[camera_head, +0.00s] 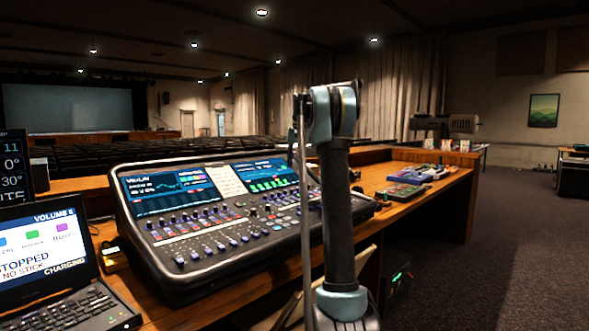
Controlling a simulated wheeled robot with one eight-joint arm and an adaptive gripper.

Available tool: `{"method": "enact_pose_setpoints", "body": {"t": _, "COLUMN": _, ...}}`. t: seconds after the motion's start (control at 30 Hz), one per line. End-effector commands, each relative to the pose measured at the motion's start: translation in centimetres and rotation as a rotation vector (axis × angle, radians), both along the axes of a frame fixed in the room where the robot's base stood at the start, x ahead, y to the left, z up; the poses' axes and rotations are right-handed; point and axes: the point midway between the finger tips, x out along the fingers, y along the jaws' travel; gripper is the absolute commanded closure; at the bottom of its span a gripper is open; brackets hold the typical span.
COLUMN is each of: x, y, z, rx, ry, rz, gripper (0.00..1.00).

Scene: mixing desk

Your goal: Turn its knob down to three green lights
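The mixing desk (225,236) is a large black console on the wooden table, with two lit screens and many small knobs and faders. A row of green bars (268,184) shows on its right screen. I cannot tell single knobs apart at this size. A smaller grey device (404,192) with small controls lies on the table to the right of the desk. A dark box (397,277) under the table shows a small green light. My arm rises in front of the desk's right part and hides some of it. My gripper is not visible.
A laptop (55,257) stands at the front left, with a dark display (14,165) behind it. More equipment (428,172) lies further along the wooden table (455,180). The carpet (510,250) at right is clear.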

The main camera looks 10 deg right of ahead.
Motion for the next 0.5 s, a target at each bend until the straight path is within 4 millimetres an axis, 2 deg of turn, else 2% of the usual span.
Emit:
{"method": "enact_pose_setpoints", "body": {"t": 0.33, "x": -0.8, "y": -0.3, "z": 4.7, "rx": 0.018, "ry": 0.01, "rz": -0.32, "gripper": 0.66}}
{"method": "enact_pose_setpoints", "body": {"t": 0.5, "x": -1.0, "y": -0.4, "z": 5.3, "rx": 0.023, "ry": 0.012, "rz": -0.393, "gripper": 0.66}}
